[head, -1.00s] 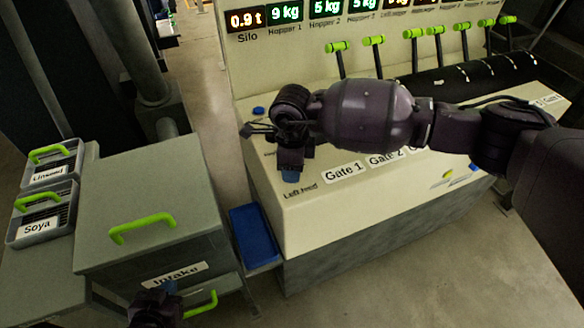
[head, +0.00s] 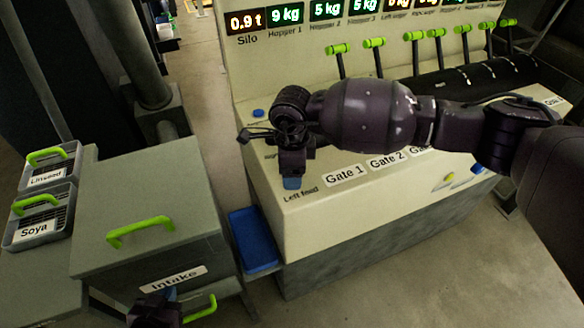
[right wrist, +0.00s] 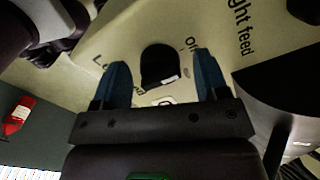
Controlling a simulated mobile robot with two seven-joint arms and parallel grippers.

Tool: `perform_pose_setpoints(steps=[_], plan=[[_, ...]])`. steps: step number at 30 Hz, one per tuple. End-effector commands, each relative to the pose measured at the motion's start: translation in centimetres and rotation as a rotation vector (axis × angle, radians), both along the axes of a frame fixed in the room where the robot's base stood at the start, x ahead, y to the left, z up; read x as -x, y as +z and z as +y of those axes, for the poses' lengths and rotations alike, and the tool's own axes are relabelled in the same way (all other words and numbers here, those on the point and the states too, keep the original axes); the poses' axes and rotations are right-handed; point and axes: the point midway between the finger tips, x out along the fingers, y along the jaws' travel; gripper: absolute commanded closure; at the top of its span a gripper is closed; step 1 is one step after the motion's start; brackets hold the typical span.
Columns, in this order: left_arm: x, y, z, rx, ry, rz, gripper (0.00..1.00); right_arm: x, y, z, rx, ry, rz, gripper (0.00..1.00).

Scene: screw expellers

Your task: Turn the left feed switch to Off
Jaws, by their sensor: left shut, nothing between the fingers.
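The left feed switch is a black knob (right wrist: 160,65) on the cream panel, with "Off" printed beside it and a partly covered label starting with "L". My right gripper (right wrist: 163,85) is open, its two blue fingers on either side of the knob, with gaps showing. In the head view my right gripper (head: 291,181) reaches down at the panel's left end, beside the "Left feed" label (head: 300,194), and hides the switch. My left gripper (head: 165,294) is low at the left, in front of the intake box, shut and empty.
The control panel (head: 300,215) carries gate labels, green-tipped levers (head: 375,43) and weight displays (head: 285,14). A grey intake box (head: 150,195) with green handles stands left, beside Linseed and Soya bins (head: 40,205). A blue tray (head: 252,240) sits between box and panel.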

Motion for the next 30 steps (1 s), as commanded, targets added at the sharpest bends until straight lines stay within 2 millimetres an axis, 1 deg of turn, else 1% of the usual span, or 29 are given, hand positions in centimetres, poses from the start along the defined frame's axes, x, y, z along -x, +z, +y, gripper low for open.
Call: perform_pose_setpoints(steps=[7, 11, 14, 21, 24, 27, 30], plan=[[0.0, 0.0, 0.0, 0.000, 0.000, 0.000, 1.00, 0.0, 0.0, 0.0, 0.001, -0.001, 0.000, 0.33], [0.0, 0.1, 0.0, 0.000, 0.000, 0.000, 1.00, 0.0, 0.9, 0.0, 0.001, 0.000, -0.001, 0.33], [0.1, 0.1, 0.0, -0.001, 0.001, 0.001, 1.00, -0.1, 2.3, -0.1, 0.001, 0.000, -0.003, 0.33], [0.4, 0.1, 0.1, -0.001, 0.003, 0.006, 1.00, -0.1, 6.7, 0.0, 0.000, 0.000, -0.003, 0.33], [0.5, 0.2, 0.1, -0.001, 0.003, 0.006, 1.00, -0.1, 8.3, 0.0, 0.001, 0.000, -0.003, 0.33], [0.4, 0.2, 0.1, 0.000, 0.003, 0.005, 1.00, 0.0, 9.5, 0.0, 0.000, 0.000, -0.001, 0.33], [0.4, 0.2, 0.1, 0.000, 0.003, 0.005, 1.00, 0.0, 10.3, 0.0, 0.000, 0.000, -0.001, 0.33]])
